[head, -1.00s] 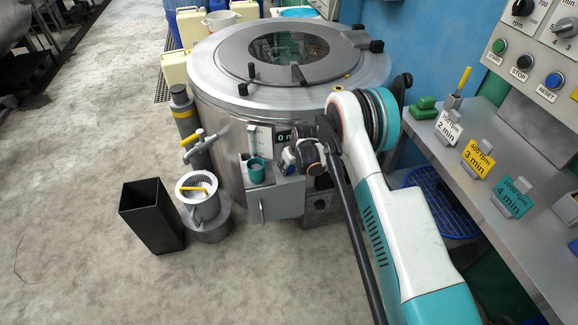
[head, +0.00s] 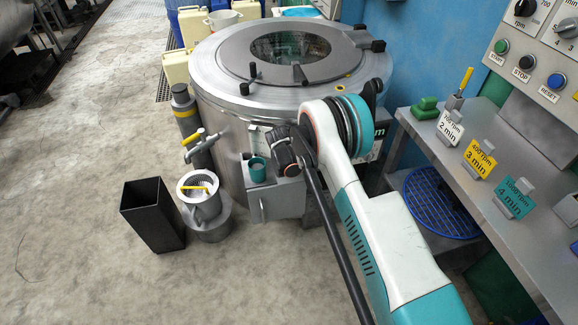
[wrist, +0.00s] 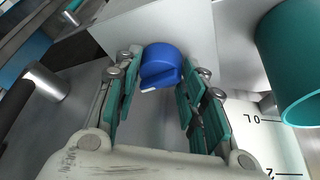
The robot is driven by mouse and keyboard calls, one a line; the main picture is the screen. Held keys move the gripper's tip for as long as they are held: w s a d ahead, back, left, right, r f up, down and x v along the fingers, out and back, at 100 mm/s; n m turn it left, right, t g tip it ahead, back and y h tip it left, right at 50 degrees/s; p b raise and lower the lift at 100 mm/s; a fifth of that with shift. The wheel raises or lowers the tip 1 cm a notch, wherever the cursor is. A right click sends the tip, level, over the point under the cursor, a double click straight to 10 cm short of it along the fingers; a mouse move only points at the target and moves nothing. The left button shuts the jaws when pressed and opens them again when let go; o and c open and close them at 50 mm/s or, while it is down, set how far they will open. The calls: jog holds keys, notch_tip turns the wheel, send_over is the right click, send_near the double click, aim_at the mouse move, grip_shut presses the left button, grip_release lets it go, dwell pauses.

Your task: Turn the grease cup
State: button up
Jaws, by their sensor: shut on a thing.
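A blue round cap (wrist: 160,66), which looks like the grease cup, shows in the wrist view against a pale grey plate. It has a stepped front edge. My gripper (wrist: 155,90) has its teal-padded fingers on both sides of this cap and is shut on it. The exact contact at the far side is hard to see. In the head view my arm's dark wrist covers the front of the steel drum machine (head: 215,105), and the blue cap and my fingers are hidden there.
A teal cup (head: 257,168) sits on the grey box by the drum; it also shows close at the wrist view's right (wrist: 293,70). A black bin (head: 152,215) and a strainer pot (head: 203,205) stand left. A control bench (head: 470,185) stands right.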

jog(key=shift+m+h, duration=0.4)
jog(key=shift+m, duration=0.6)
jog(key=shift+g, duration=0.3)
jog(key=o, duration=1)
jog(key=shift+a, duration=0.1)
jog(key=v, duration=1.2)
